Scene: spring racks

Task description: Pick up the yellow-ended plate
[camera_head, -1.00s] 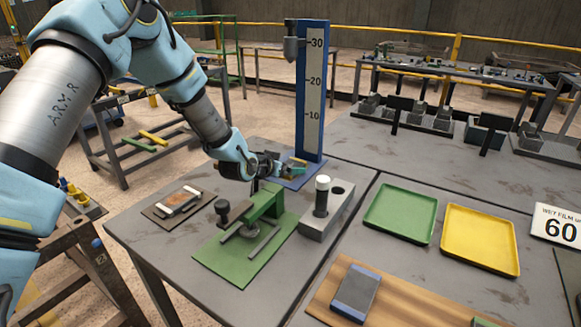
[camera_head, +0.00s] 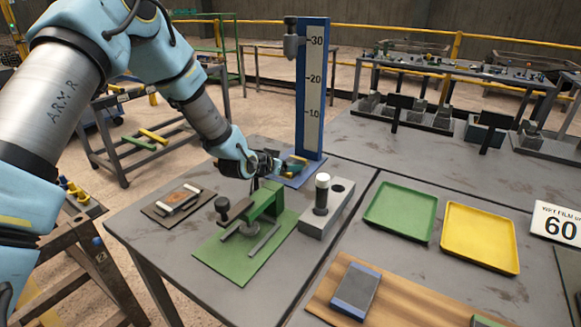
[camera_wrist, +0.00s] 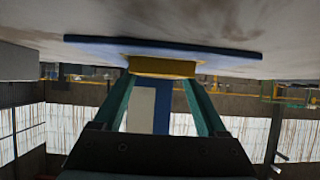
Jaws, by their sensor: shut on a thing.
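My gripper (camera_head: 292,169) is at the foot of the tall height gauge (camera_head: 313,90), over its blue base (camera_head: 305,178). In the wrist view, my gripper's two teal fingers (camera_wrist: 160,78) are shut on a yellow end (camera_wrist: 162,67), which I take to be the yellow-ended plate. The rest of that plate is hidden between the fingers and the blue base (camera_wrist: 95,42). In the wrist view I cannot tell whether it touches the base.
A green fixture (camera_head: 264,208) with a dark knob stands just in front of my gripper. A grey block (camera_head: 318,222) with a white-capped cylinder is beside it. A green tray (camera_head: 402,212), a yellow tray (camera_head: 480,240) and a blue-ended plate (camera_head: 357,290) lie to the right.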

